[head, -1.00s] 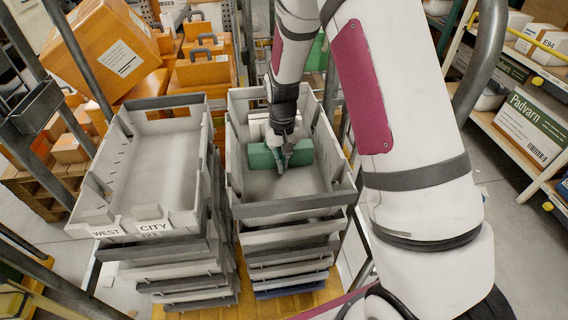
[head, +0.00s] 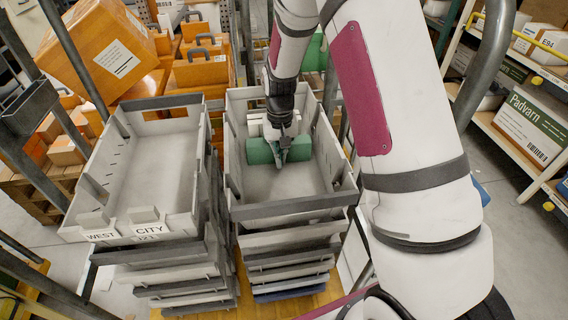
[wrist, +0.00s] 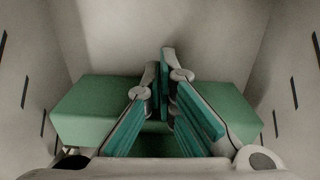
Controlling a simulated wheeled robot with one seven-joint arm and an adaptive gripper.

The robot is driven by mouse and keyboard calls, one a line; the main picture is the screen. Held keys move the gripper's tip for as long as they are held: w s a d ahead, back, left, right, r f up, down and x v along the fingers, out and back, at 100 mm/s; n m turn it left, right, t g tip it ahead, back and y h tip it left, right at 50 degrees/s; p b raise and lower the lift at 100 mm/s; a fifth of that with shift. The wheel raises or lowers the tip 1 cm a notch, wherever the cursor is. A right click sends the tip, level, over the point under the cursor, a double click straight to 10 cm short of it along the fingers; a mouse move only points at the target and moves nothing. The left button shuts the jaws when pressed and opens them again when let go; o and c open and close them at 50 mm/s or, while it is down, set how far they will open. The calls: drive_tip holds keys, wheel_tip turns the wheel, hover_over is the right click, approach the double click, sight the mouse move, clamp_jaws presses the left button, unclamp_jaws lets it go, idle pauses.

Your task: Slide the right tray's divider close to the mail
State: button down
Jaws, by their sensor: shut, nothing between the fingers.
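The right tray (head: 292,207) is the grey top tray of the right stack. A green block-like divider (head: 260,152) stands across it toward the far end; it also spans the wrist view (wrist: 85,112). White mail (head: 255,124) stands upright just behind the divider, partly hidden by my arm. My gripper (head: 281,160) points down into the tray at the near face of the divider, its fingers closed together and empty. In the wrist view its teal fingers (wrist: 165,85) cover the middle of the divider. I cannot tell whether they touch it.
A left tray (head: 190,180) with WEST and CITY labels tops the neighbouring stack and looks empty. The right tray's walls surround my gripper closely. Orange boxes (head: 103,55) lie behind, and a shelf with cartons (head: 530,130) stands at the right.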

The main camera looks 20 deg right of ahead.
drive_tip(key=shift+w+d+b, duration=0.2)
drive_tip(key=shift+w+b, duration=0.4)
drive_tip(key=shift+w, duration=0.4)
idle(1.1)
drive_tip(key=shift+s, duration=0.1)
drive_tip(key=shift+s+a+p, duration=0.15)
drive_tip(key=shift+s+p, duration=0.3)
drive_tip(key=shift+s, duration=0.2)
drive_tip(key=shift+r, duration=0.1)
wheel_tip(320, 180, up, 13)
drive_tip(key=p, duration=0.5)
idle(0.5)
idle(0.3)
